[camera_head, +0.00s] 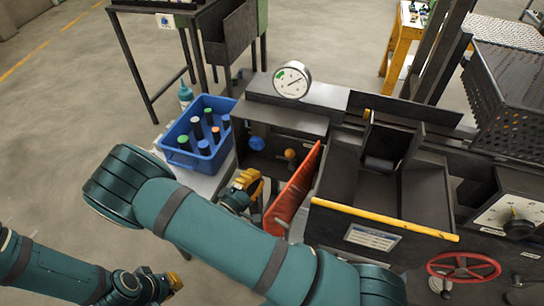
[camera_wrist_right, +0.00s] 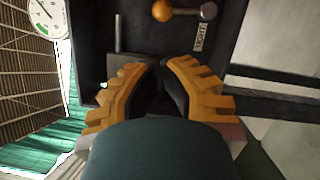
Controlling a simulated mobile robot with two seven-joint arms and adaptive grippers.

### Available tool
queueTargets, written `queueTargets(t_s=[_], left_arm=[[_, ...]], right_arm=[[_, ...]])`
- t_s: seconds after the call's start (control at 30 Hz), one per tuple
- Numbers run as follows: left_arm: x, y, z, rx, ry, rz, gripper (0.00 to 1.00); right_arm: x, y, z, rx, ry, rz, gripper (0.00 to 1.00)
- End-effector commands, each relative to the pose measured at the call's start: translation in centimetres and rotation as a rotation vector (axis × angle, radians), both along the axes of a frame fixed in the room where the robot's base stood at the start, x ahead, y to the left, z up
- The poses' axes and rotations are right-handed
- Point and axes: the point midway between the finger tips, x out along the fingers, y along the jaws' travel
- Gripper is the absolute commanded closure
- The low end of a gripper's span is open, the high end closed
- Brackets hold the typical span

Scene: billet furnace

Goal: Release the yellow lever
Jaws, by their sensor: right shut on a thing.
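A yellow-orange ball knob (camera_head: 290,155) on a short lever sits on the dark machine front, left of a red tilted panel (camera_head: 293,190). In the right wrist view the yellow lever knob (camera_wrist_right: 162,10) is at the top, on a short metal arm, apart from the visible fingers. My right gripper (camera_head: 248,185) is low in front of the machine, left of the red panel. In the wrist view its yellow fingers (camera_wrist_right: 160,75) are close together; what lies between their dark pads is hidden. My left gripper (camera_head: 170,284) is low at left, away from the machine; its jaws are unclear.
A blue crate (camera_head: 170,146) with several capped bottles stands left of the machine. A blue knob (camera_head: 257,143) is beside the yellow one. A pressure gauge (camera_head: 292,80) is above. A yellow-edged hopper (camera_head: 385,220) and red handwheel (camera_head: 463,267) are at right.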

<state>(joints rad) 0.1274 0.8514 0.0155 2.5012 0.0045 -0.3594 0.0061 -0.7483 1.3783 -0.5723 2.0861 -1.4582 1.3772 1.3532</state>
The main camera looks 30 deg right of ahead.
Motion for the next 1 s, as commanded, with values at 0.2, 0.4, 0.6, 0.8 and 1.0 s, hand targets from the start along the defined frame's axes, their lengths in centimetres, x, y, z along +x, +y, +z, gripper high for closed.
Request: queueTargets(t_s=[0.2, 0.4, 0.6, 0.8, 1.0], left_arm=[[0.0, 0.0, 0.1, 0.0, -0.001, 0.0, 1.0], [0.0, 0.0, 0.0, 0.0, -0.001, 0.0, 1.0], [0.0, 0.0, 0.0, 0.0, -0.001, 0.0, 1.0], [0.0, 0.0, -0.1, 0.0, 0.0, 0.0, 1.0], [0.0, 0.0, -0.1, 0.0, 0.0, 0.0, 1.0]], right_arm=[[0.1, -0.2, 0.1, 0.0, 0.0, -0.001, 1.0], [1.0, -2.3, 0.3, -0.001, -0.001, -0.003, 1.0], [2.4, -5.5, 0.5, -0.001, -0.001, -0.003, 1.0], [3.5, -8.0, 0.7, 0.0, 0.0, -0.002, 1.0], [4.0, -9.0, 0.8, 0.0, -0.001, 0.0, 1.0]])
